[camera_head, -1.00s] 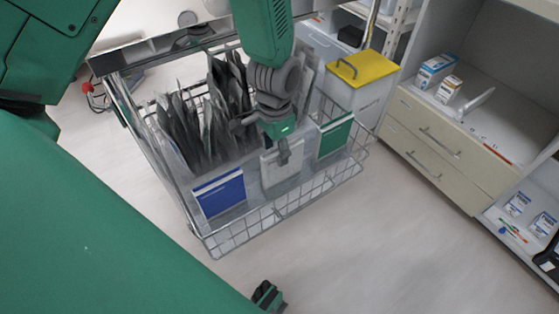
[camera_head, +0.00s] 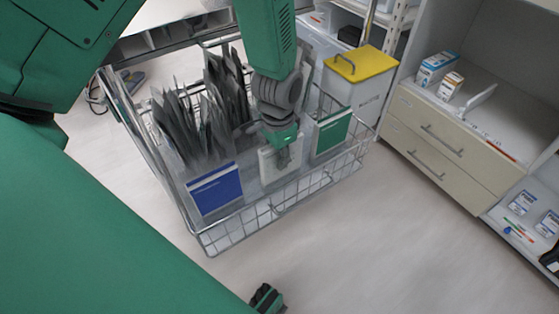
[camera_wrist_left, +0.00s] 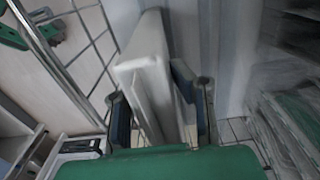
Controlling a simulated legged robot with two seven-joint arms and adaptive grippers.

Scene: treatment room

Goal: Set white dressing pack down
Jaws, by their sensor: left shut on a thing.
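A white dressing pack (camera_head: 267,166) stands upright in the front row of a wire basket (camera_head: 272,207), between a blue-fronted pack (camera_head: 215,190) and a green-fronted pack (camera_head: 332,134). My left gripper (camera_head: 283,157) reaches down from above and is shut on the white pack, partly covering it. In the left wrist view the white pack (camera_wrist_left: 146,73) sits between the two dark fingers of the left gripper (camera_wrist_left: 158,97). The pack's lower end is hidden there, so I cannot tell whether it touches the basket floor.
Several grey pouches (camera_head: 190,125) stand close behind the front row at left. A white bin with a yellow lid (camera_head: 361,66) stands behind the basket at right. A drawer cabinet (camera_head: 440,143) with small boxes is further right.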

